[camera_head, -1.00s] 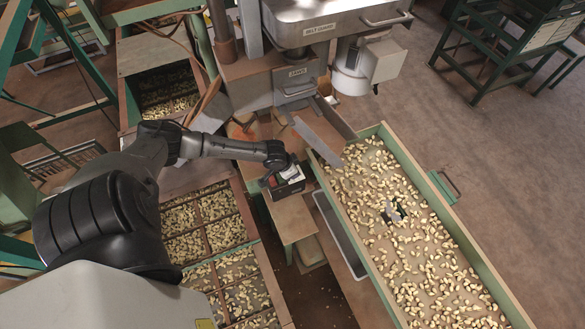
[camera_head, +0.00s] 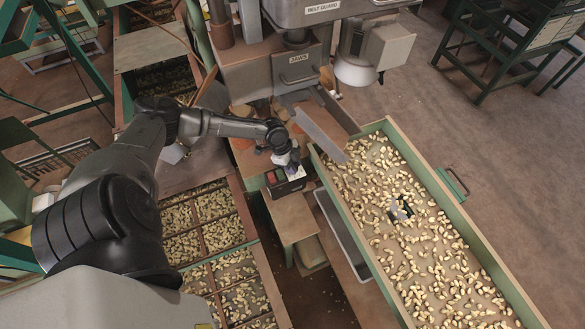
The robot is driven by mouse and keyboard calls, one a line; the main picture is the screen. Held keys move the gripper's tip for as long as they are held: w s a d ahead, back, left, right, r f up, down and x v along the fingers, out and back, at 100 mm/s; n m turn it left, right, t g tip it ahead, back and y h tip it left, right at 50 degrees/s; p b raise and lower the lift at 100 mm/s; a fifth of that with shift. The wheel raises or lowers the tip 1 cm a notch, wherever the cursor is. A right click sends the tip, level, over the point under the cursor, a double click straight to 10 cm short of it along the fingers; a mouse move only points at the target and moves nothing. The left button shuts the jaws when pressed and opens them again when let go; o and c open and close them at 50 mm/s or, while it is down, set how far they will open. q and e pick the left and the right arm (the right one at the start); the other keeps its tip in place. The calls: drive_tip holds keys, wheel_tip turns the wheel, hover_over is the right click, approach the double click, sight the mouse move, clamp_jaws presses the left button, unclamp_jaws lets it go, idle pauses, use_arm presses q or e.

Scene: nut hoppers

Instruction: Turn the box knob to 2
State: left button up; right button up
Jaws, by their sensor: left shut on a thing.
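The small dark box (camera_head: 290,186) sits on the wooden bench beside the machine, in the middle of the head view. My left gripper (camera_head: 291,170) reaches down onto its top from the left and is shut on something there. The gripper covers the knob, so neither the knob nor its setting can be read. The gripper is small and partly hidden by its own wrist. My right gripper is not in view.
A metal machine with a jaws-labelled front (camera_head: 298,78) and slanted chute (camera_head: 318,132) stands just behind the box. A long green-edged nut tray (camera_head: 468,232) lies right. Partitioned nut bins (camera_head: 204,262) lie left. Open floor (camera_head: 500,135) shows far right.

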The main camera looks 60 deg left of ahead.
use_arm(q)
drive_tip(key=shift+f+m+g+b, duration=0.1)
drive_tip(key=shift+m+g+b, duration=0.35)
drive_tip(key=shift+m, duration=0.55)
drive_tip(key=o, duration=0.9)
drive_tip(key=shift+o, duration=0.2)
